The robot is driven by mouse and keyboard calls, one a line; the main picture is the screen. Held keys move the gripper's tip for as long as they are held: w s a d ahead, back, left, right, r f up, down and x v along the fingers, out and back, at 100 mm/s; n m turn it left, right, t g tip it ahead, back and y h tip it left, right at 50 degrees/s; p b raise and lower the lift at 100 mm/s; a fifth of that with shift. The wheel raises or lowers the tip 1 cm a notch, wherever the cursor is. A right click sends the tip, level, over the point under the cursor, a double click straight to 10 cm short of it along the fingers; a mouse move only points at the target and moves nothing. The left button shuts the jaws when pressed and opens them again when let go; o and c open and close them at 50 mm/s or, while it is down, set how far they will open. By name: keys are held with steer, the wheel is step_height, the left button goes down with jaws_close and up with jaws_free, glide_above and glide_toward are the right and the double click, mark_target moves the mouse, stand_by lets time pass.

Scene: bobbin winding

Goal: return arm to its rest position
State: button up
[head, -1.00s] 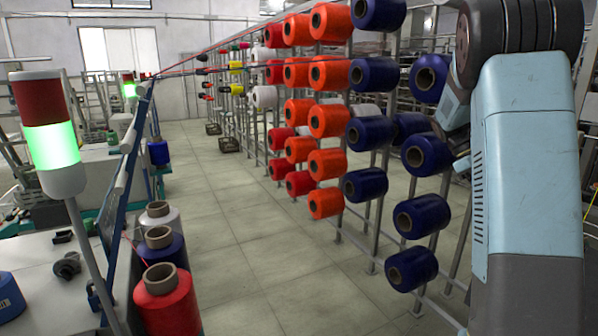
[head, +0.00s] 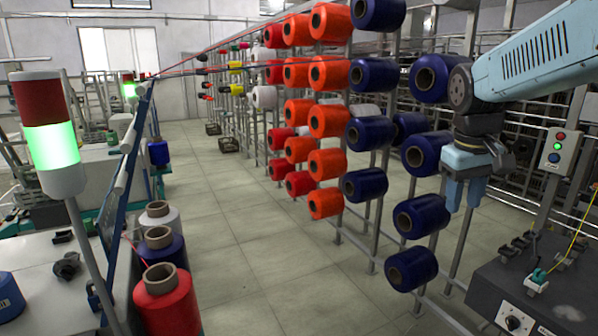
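My arm crosses the upper right of the head view, its light-blue link reaching in from the right edge. My gripper (head: 465,195) hangs below the dark wrist joint, pointing down. Its light-blue fingers are in front of the rack's lower right side, beside the dark blue spools in the picture. I see nothing hanging from the fingers. The gap between them is too small and side-on to tell whether they are open or shut.
A rack of orange (head: 325,163) and dark blue spools (head: 418,222) runs along the aisle. A dark machine (head: 535,290) and a button box (head: 558,150) stand at right. A lit signal tower (head: 50,135) and a red spool (head: 166,300) stand at left. The aisle floor (head: 235,220) is clear.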

steer(key=s+a+f+m+t+y, duration=0.1)
steer(key=s+a+t, duration=0.3)
steer(key=s+a, duration=0.4)
steer(key=shift+s+f+m, duration=0.15)
steer(key=shift+s+m, duration=0.15)
steer(key=shift+s, duration=0.5)
steer(key=shift+d, duration=0.1)
stand_by(0.4)
